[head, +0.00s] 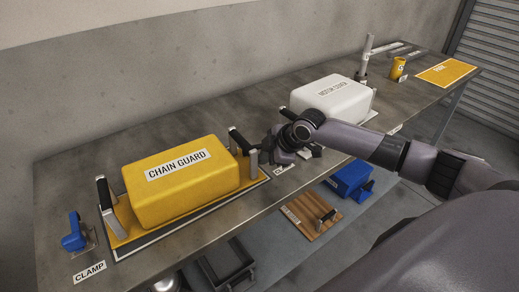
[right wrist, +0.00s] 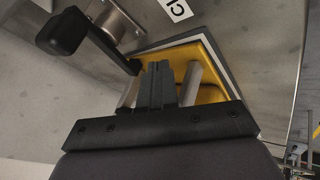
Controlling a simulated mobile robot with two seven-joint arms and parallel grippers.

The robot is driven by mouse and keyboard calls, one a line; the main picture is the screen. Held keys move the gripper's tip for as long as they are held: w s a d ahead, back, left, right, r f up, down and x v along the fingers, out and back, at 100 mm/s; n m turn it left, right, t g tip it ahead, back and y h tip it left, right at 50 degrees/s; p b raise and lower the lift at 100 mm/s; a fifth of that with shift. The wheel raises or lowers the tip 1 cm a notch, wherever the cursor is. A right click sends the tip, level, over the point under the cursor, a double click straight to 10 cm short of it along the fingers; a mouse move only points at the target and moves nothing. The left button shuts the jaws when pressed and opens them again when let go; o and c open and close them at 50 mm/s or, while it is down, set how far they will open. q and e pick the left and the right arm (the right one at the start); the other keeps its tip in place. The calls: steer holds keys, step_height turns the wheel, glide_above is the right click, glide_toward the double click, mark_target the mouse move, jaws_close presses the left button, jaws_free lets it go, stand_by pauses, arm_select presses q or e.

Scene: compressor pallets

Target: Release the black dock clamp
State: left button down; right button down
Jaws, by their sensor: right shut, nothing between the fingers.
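The black dock clamp (right wrist: 65,32) shows in the right wrist view as a black grip and lever arm beside a grey metal base. Its lever runs down right, ending close to my fingertips; I cannot tell whether they touch. In the head view my right gripper and wrist hide most of the clamp's area. My right gripper (head: 270,146) is over the table at the right end of the chain guard (head: 160,195). In the right wrist view its black fingers (right wrist: 156,72) are shut together and empty. My left gripper is not in view.
The chain guard sits on its yellow pallet (head: 122,236), which has black-topped handles. A blue clamp (head: 73,235) stands at the left. The white motor cover (head: 325,92) is behind my right wrist. Below the table are a wooden board (head: 302,216) and a blue object (head: 350,178).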

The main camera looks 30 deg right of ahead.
steer(key=shift+w+d+f, duration=0.1)
steer(key=shift+w+d, duration=0.05)
steer(key=shift+w, duration=0.55)
steer(key=shift+w+d+f, duration=0.1)
steer(key=shift+w+f, duration=0.05)
steer(key=shift+w, duration=0.6)
steer(key=shift+w+d+f, duration=0.1)
steer(key=shift+w+d, duration=0.05)
steer(key=shift+w, duration=0.55)
